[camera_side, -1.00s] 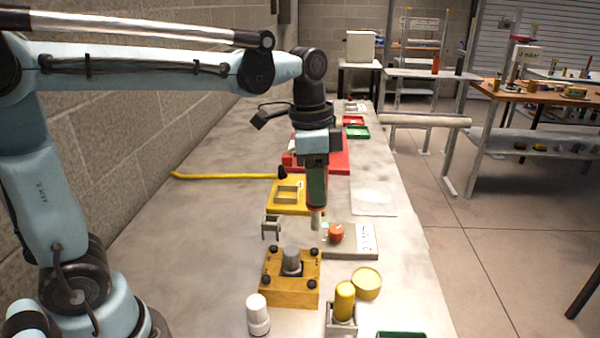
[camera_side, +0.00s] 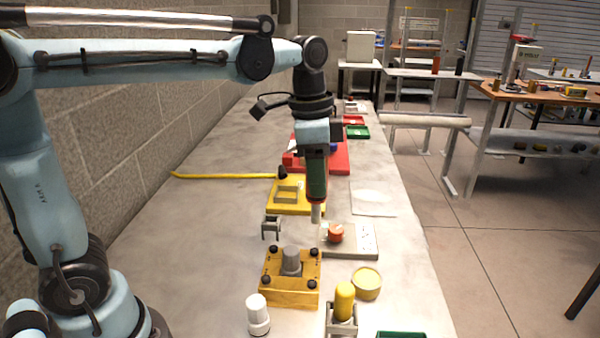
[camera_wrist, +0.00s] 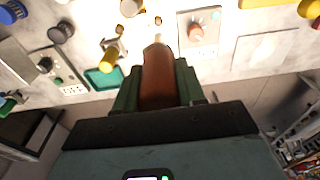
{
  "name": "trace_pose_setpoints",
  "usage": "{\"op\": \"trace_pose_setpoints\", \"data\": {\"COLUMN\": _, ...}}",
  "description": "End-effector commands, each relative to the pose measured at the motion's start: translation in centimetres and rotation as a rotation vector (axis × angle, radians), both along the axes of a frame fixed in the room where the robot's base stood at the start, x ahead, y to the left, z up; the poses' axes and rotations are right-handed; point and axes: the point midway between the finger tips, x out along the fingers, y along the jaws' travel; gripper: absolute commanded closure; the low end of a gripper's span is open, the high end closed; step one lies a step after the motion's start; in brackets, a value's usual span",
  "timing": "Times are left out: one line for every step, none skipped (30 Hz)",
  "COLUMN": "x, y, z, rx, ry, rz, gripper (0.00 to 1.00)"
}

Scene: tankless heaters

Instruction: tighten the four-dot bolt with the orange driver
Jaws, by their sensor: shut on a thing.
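My gripper (camera_side: 316,178) points down with its green jaws shut on the orange driver. In the wrist view the driver's orange-brown handle (camera_wrist: 157,75) shows between the jaws. In the side view its pale grey tip (camera_side: 316,213) hangs in the air, above and behind the wooden block (camera_side: 290,293). The dot marks are too small to read, so I cannot tell which bolt has four dots.
An orange-red knob (camera_side: 335,232) sits on a grey plate (camera_side: 355,253) right of the block. An empty metal stand (camera_side: 271,227) is behind left.

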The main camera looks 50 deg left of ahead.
Motion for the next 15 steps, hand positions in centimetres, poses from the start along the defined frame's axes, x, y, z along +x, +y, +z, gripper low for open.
{"op": "trace_pose_setpoints", "data": {"x": 0.0, "y": 0.0, "z": 0.0, "rx": 0.000, "ry": 0.000, "rz": 0.000, "gripper": 0.91}}
{"op": "trace_pose_setpoints", "data": {"x": 0.0, "y": 0.0, "z": 0.0, "rx": 0.000, "ry": 0.000, "rz": 0.000, "gripper": 0.91}}
{"op": "trace_pose_setpoints", "data": {"x": 0.0, "y": 0.0, "z": 0.0, "rx": 0.000, "ry": 0.000, "rz": 0.000, "gripper": 0.91}}
{"op": "trace_pose_setpoints", "data": {"x": -0.1, "y": 0.0, "z": 0.1, "rx": 0.000, "ry": 0.000, "rz": 0.000, "gripper": 0.91}}
{"op": "trace_pose_setpoints", "data": {"x": -0.2, "y": 0.0, "z": 0.1, "rx": 0.000, "ry": 0.000, "rz": 0.000, "gripper": 0.91}}
{"op": "trace_pose_setpoints", "data": {"x": -0.5, "y": 0.0, "z": 0.1, "rx": 0.000, "ry": 0.000, "rz": 0.000, "gripper": 0.91}}
{"op": "trace_pose_setpoints", "data": {"x": -0.7, "y": 0.0, "z": 0.2, "rx": 0.000, "ry": 0.000, "rz": 0.000, "gripper": 0.91}}
{"op": "trace_pose_setpoints", "data": {"x": -1.1, "y": 0.0, "z": 0.3, "rx": 0.000, "ry": 0.000, "rz": -0.001, "gripper": 0.91}}
{"op": "trace_pose_setpoints", "data": {"x": -1.6, "y": -0.1, "z": 0.4, "rx": 0.001, "ry": 0.001, "rz": -0.001, "gripper": 0.91}}
{"op": "trace_pose_setpoints", "data": {"x": -2.1, "y": -0.1, "z": 0.5, "rx": 0.001, "ry": 0.001, "rz": -0.001, "gripper": 0.91}}
{"op": "trace_pose_setpoints", "data": {"x": -2.6, "y": -0.1, "z": 0.6, "rx": 0.001, "ry": 0.001, "rz": -0.001, "gripper": 0.91}}
{"op": "trace_pose_setpoints", "data": {"x": -3.4, "y": -0.1, "z": 0.7, "rx": 0.002, "ry": 0.001, "rz": -0.002, "gripper": 0.91}}
{"op": "trace_pose_setpoints", "data": {"x": -4.1, "y": -0.1, "z": 0.8, "rx": 0.002, "ry": 0.001, "rz": -0.002, "gripper": 0.91}}
{"op": "trace_pose_setpoints", "data": {"x": -4.7, "y": -0.1, "z": 0.9, "rx": 0.002, "ry": 0.002, "rz": -0.002, "gripper": 0.91}}
{"op": "trace_pose_setpoints", "data": {"x": -5.6, "y": -0.1, "z": 0.9, "rx": 0.002, "ry": 0.002, "rz": -0.002, "gripper": 0.91}}
